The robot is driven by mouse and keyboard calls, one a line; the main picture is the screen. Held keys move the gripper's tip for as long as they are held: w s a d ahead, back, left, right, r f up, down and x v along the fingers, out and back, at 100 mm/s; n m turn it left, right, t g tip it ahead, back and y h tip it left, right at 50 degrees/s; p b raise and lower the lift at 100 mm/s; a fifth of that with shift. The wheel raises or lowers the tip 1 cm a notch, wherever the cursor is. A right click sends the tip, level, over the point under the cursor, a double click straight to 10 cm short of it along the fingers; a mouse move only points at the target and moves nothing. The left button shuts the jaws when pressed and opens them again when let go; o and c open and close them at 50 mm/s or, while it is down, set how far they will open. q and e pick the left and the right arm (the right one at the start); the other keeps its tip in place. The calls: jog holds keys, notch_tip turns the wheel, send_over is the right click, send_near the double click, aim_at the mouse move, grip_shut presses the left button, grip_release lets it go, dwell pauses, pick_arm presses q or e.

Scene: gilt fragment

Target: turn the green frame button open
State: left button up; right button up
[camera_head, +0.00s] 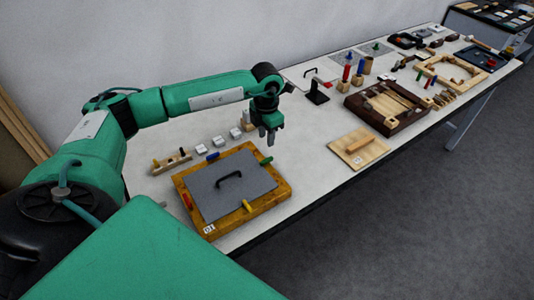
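A wooden frame (275,197) labelled 01 lies on the table in front of me. It holds a grey panel (225,197) with a black handle (230,177). The green frame button (266,161) is at the frame's right rear side, near the panel's edge. A yellow button (247,205), a red button (187,200) and a blue button (213,155) sit on the other sides. My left gripper (267,137) points down above and behind the green button, apart from it. Its finger gap is too small to judge. My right gripper is out of view.
Small white blocks (218,141) and a wooden peg strip (172,162) lie behind the frame. A light wooden board (358,148) and a dark wooden tray (410,118) lie to the right. A black stand (317,91) is behind. The table between frame and board is clear.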

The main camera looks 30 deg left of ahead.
aim_at(267, 160)
pick_arm(q)
notch_tip(267, 160, down, 9)
jog(key=p, duration=0.3)
jog(key=shift+f, duration=0.6)
grip_shut()
